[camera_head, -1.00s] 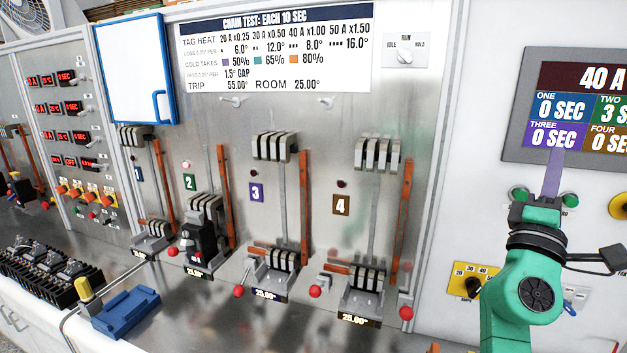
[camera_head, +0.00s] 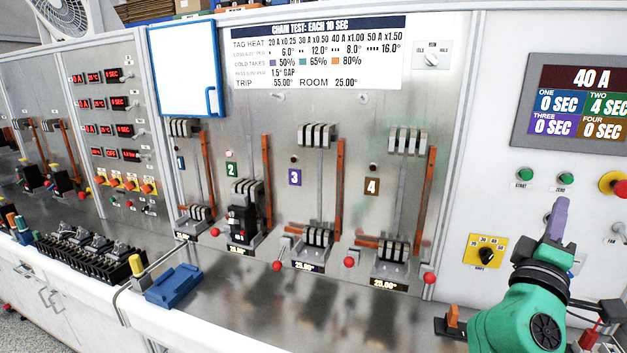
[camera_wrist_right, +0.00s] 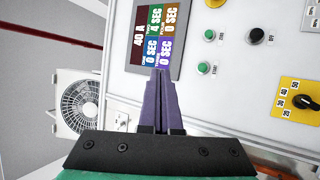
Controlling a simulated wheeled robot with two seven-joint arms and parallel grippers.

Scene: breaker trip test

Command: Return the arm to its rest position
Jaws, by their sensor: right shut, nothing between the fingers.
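My right gripper (camera_head: 560,204), with purple fingers on a green arm, is at the right of the head view. It is apart from the START button (camera_head: 525,174) and the ZERO button (camera_head: 566,179), low in front of the white panel. In the right wrist view its fingers (camera_wrist_right: 160,76) are pressed together with nothing between them. The display (camera_head: 580,100) reads 40 A, with TWO at 4 SEC and ONE, THREE and FOUR at 0 SEC. My left gripper is not in view.
A yellow amps dial (camera_head: 487,253) sits left of my right gripper, and a red stop button (camera_head: 613,184) is to its upper right. Numbered breaker bays with red-tipped levers (camera_head: 349,261) line the metal panel. A blue block (camera_head: 174,286) lies on the bench ledge.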

